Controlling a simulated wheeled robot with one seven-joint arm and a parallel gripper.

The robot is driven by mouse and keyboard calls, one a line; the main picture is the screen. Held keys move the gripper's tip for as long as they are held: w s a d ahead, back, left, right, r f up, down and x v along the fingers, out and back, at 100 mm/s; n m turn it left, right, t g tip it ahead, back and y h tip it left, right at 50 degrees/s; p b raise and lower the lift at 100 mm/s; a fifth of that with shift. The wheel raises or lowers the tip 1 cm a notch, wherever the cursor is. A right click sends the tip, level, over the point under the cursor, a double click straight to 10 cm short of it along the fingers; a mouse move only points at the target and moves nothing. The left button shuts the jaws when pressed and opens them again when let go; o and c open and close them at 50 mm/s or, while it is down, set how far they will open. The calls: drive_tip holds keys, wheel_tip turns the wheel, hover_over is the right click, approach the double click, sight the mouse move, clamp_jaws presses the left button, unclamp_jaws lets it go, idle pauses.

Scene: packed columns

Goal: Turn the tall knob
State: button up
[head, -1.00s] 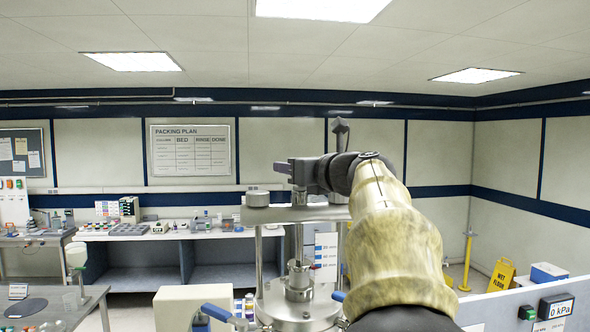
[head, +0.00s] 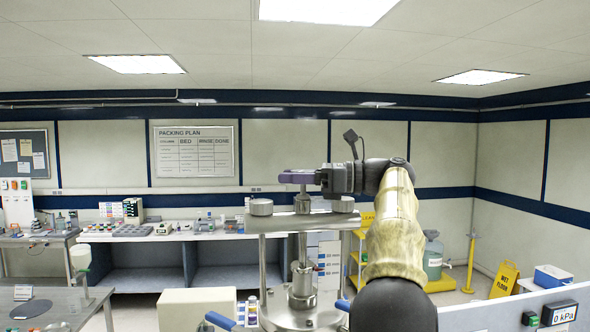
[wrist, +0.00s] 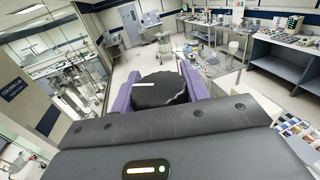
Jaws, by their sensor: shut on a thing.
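My gripper (head: 301,177) is above the top plate (head: 285,223) of a steel column press in the head view, its purple fingers pointing left. It is shut on the tall knob, a dark round cap (wrist: 160,91) with a white mark, between the two purple fingers in the wrist view. In the head view the fingers largely hide the cap. The knob's thin metal stem (head: 302,203) shows below them, standing on the plate.
Shorter round knobs stand on the plate at left (head: 260,207) and right (head: 342,204). Blue handles (head: 220,320) and a cream box (head: 195,308) are lower down. A long bench (head: 165,235) with lab items runs along the back wall. A pressure display (head: 558,312) is at right.

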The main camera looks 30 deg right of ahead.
drive_tip(key=shift+s+r+n+g+y+p, duration=0.15)
drive_tip(key=shift+n+g+y+p, duration=0.3)
drive_tip(key=shift+n+g+y, duration=0.55)
drive_tip(key=shift+s+a+n+g+y+p, duration=0.15)
drive_tip(key=shift+n+g+y+p, duration=0.55)
drive_tip(key=shift+g, duration=0.7)
drive_tip(key=o, duration=1)
drive_tip(key=shift+m+t+h+b, duration=0.7)
drive_tip(key=shift+t+h+b, duration=0.1)
drive_tip(key=shift+t, duration=0.3)
